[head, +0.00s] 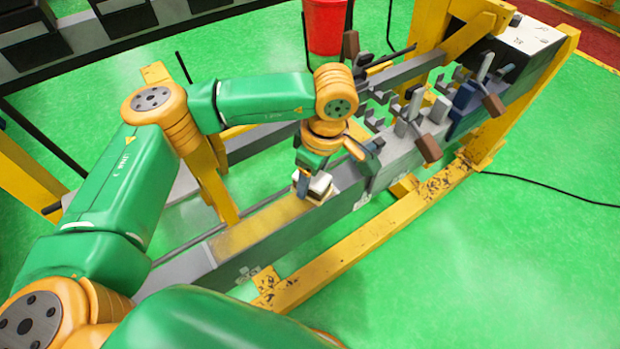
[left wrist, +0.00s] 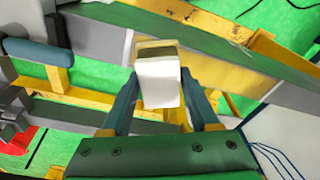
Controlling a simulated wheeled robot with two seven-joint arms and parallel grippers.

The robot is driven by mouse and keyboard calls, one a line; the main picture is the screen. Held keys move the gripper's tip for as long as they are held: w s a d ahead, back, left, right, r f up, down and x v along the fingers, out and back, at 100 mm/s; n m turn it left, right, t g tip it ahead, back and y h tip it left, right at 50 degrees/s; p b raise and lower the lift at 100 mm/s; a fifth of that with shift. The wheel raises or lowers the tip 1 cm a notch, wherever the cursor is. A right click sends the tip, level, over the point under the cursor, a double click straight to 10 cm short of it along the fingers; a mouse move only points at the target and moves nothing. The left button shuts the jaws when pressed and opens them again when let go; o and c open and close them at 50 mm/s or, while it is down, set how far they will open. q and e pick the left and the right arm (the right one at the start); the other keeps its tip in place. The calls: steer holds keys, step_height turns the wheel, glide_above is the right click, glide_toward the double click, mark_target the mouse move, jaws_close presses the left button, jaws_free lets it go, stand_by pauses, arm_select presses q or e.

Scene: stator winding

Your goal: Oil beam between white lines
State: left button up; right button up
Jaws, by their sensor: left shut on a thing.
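The grey beam (head: 185,268) runs diagonally through the head view. A stretch of its top is yellowish and glossy (head: 262,226), ending at a pale line (head: 211,252) at the lower left. In the left wrist view this yellowish stretch (left wrist: 222,76) lies between two white lines (left wrist: 128,46) (left wrist: 270,88). My left gripper (head: 316,180) is shut on a white block with a tan base (head: 321,186), at the upper right end of the yellowish stretch. The block also shows between the fingers in the left wrist view (left wrist: 158,82). Contact with the beam is unclear. My right gripper is out of view.
Clamps with brown handles (head: 428,148) stand on the beam just right of my left gripper. A yellow frame rail (head: 350,255) runs along the near side. A red bucket (head: 325,25) stands behind. Green floor (head: 510,250) is open at the right.

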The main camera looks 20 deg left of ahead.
arm_select(q)
steer(key=r, duration=0.1)
steer(key=r+p, duration=0.1)
steer(key=shift+w+d+r, duration=0.2)
steer(key=shift+r, duration=0.15)
steer(key=shift+r+p, duration=1.25)
steer(key=shift+r, duration=0.5)
